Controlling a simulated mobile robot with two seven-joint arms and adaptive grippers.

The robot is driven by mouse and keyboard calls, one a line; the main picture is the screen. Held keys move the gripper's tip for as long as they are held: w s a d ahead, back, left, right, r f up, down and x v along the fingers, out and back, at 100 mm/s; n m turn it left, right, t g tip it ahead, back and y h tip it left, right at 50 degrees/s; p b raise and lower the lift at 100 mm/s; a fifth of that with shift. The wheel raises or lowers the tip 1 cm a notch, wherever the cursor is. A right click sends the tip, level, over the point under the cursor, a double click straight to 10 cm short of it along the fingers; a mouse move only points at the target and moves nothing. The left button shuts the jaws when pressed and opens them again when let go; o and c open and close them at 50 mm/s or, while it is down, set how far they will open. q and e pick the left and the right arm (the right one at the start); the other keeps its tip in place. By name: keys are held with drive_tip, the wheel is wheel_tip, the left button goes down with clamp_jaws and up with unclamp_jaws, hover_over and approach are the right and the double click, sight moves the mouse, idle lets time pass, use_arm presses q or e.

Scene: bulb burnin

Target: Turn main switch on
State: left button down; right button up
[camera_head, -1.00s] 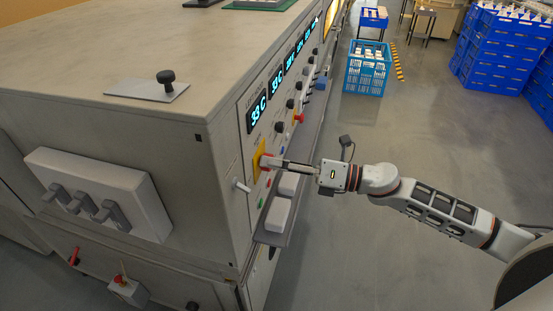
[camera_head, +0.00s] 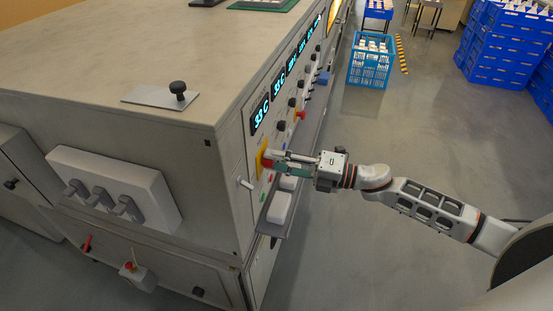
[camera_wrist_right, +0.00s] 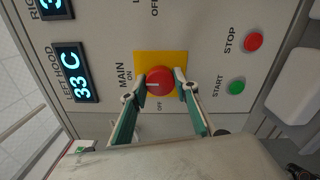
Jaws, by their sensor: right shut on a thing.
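The main switch is a red round knob (camera_wrist_right: 160,79) on a yellow plate (camera_wrist_right: 175,58), with MAIN, ON and OFF lettering by it in the wrist view. A pale mark on the knob lies toward the ON side. My right gripper (camera_wrist_right: 163,88) is shut on the knob, one finger on each side of it. In the head view my right gripper (camera_head: 276,158) reaches in from the right to the yellow plate (camera_head: 262,153) on the panel; its fingers partly cover the knob there. My left gripper is not in view.
Beside the switch are a red STOP button (camera_wrist_right: 253,41) and a green START button (camera_wrist_right: 236,87). Temperature displays (camera_head: 260,114) and several knobs line the panel. A shelf (camera_head: 271,222) juts out below. Open floor (camera_head: 370,240) lies to the right; a blue crate (camera_head: 370,64) stands farther back.

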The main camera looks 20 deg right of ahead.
idle(0.3)
drive_tip(key=o, duration=1.1)
drive_tip(key=v, duration=1.2)
